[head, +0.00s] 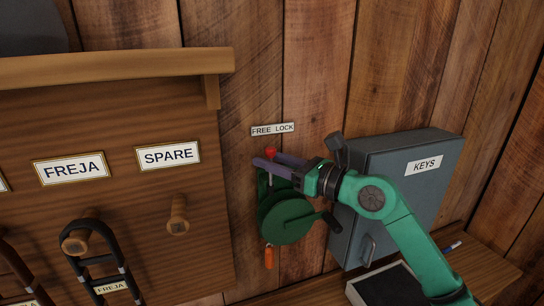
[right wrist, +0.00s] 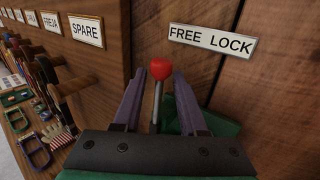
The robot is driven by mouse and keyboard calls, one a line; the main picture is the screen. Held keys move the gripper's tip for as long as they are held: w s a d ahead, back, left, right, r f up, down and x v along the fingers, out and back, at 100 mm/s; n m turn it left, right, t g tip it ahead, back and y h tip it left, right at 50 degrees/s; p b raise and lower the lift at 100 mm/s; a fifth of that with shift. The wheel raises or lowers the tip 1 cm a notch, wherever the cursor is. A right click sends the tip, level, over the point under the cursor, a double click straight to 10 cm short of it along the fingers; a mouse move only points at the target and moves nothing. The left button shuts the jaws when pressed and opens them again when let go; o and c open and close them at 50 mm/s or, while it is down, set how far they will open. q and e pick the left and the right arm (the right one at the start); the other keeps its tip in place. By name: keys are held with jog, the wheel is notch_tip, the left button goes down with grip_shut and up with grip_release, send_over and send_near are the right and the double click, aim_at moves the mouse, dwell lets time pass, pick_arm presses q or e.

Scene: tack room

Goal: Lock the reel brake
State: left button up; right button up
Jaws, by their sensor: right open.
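The green reel (head: 287,219) is mounted on the plank wall, with an orange piece hanging below it. Its brake lever has a red knob (head: 270,152) on a thin metal rod, and it stands under the FREE LOCK label (head: 273,129). In the right wrist view the red knob (right wrist: 161,69) and rod are between the two purple fingers, with the label (right wrist: 212,40) above right. My right gripper (head: 270,162) is open around the lever, with a gap visible on both sides of the rod. The rod's lower end is hidden by the gripper. My left gripper is out of view.
A grey KEYS box (head: 405,185) is on the wall right of the reel, close to my right forearm. A wooden rack (head: 120,130) with pegs and hanging tack stands at left. A shelf below right holds a dark tray (head: 388,287) and a pen.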

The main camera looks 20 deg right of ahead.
jog(key=shift+w+a, duration=0.1)
jog(key=shift+w, duration=0.05)
grip_shut()
jog(key=shift+r, duration=0.15)
dwell(1.0)
